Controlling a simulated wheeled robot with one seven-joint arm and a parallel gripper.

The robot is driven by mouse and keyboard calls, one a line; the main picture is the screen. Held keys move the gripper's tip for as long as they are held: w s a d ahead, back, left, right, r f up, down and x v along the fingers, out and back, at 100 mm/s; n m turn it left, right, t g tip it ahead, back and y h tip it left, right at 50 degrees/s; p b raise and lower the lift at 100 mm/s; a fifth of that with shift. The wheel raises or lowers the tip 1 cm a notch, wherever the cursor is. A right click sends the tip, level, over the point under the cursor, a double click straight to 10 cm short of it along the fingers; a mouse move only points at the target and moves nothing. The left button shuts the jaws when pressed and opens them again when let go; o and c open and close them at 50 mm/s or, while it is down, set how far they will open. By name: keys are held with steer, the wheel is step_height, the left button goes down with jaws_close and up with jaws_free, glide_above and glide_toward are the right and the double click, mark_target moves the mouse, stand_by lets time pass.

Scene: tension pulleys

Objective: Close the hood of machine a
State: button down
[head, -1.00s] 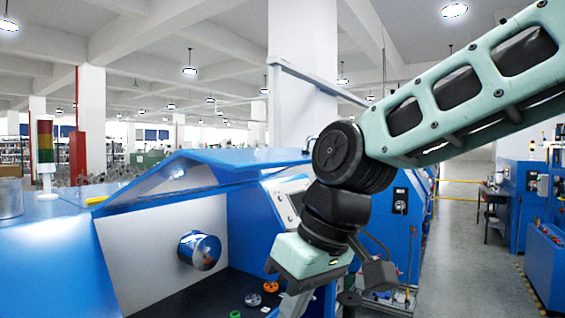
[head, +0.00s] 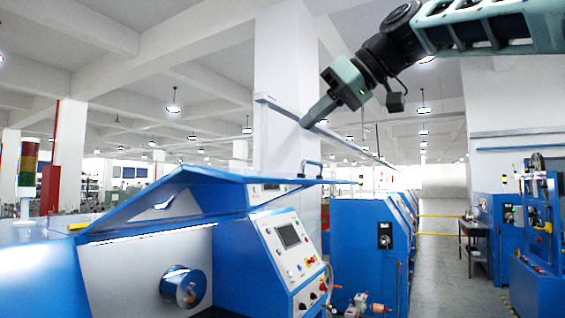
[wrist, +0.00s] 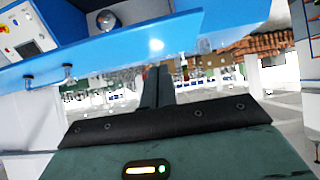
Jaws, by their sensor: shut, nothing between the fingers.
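Machine a, taken to be the nearest blue machine (head: 40,270), fills the lower left of the head view. Its blue hood (head: 225,178) is raised, leaving the white interior and a chrome cylinder (head: 184,288) exposed. In the wrist view, the fingers (wrist: 157,88) are together. The hood (wrist: 130,45) crosses above them, with the handle (wrist: 48,79) at left.
A control panel (head: 290,240) with a screen and buttons is on the machine's right part. A signal tower (head: 27,175) stands at left. More blue machines (head: 365,250) line the right, beside an open grey aisle (head: 440,280). A white pillar (head: 283,100) rises behind.

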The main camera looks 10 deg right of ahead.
steer(key=w+a+f+p, duration=0.3)
steer(key=w+a+f, duration=0.1)
steer(key=f, duration=0.4)
steer(key=shift+a+p, duration=0.3)
steer(key=shift+a, duration=0.4)
steer(key=shift+f, duration=0.1)
